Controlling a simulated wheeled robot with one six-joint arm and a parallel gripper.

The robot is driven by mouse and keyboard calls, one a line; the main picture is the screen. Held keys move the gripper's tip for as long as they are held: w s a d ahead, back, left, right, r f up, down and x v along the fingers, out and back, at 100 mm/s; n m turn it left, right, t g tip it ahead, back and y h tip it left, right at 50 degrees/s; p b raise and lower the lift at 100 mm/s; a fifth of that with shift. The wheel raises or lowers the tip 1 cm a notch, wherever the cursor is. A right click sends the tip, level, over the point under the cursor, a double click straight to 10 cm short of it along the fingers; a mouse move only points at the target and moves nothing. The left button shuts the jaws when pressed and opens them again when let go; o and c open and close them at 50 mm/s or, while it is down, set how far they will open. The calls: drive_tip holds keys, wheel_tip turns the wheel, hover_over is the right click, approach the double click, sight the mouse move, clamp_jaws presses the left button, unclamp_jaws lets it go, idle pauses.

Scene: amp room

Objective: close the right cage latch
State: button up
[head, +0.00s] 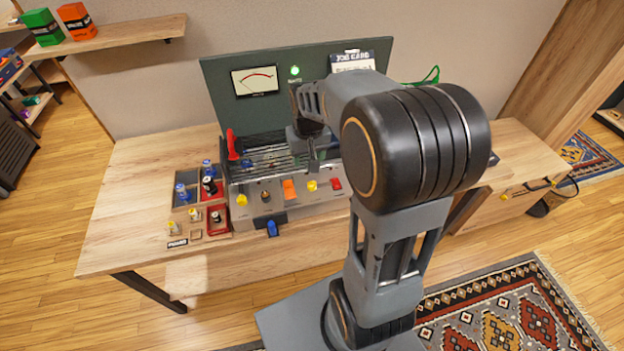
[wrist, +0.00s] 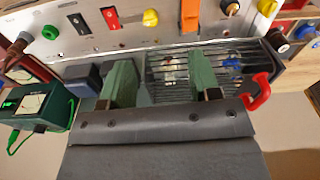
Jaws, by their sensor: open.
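The wire cage (head: 265,155) sits on the amp chassis (head: 270,195) in front of the dark upright panel. A red latch lever (head: 232,145) stands up at the cage's left end; it also shows at the right in the turned-round wrist view (wrist: 262,92). I cannot make out the right latch; my arm and gripper cover that end. My gripper (head: 313,155) is over the right part of the cage. In the wrist view its two green fingers (wrist: 160,75) are spread apart over the cage bars (wrist: 165,72), with nothing seen held between them.
The dark panel (head: 225,90) with its meter rises close behind the cage. Colored knobs and switches line the chassis front. A parts tray (head: 185,213) stands at the left. A green meter box (wrist: 38,108) with a cable is beside the amp. The bench's left end is clear.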

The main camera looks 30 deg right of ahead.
sight(312, 183)
drive_tip(key=shift+g, duration=0.4)
drive_tip(key=w+d+f, duration=0.1)
drive_tip(key=f, duration=0.4)
drive_tip(key=w+d+f+p, duration=0.1)
drive_tip(key=f, duration=0.5)
drive_tip(key=w+f, duration=0.1)
drive_tip(key=f, duration=0.4)
drive_tip(key=shift+w+d+f, duration=0.1)
drive_tip(key=shift+d+f, duration=0.25)
drive_tip(key=shift+d, duration=0.05)
drive_tip(key=c, duration=0.9)
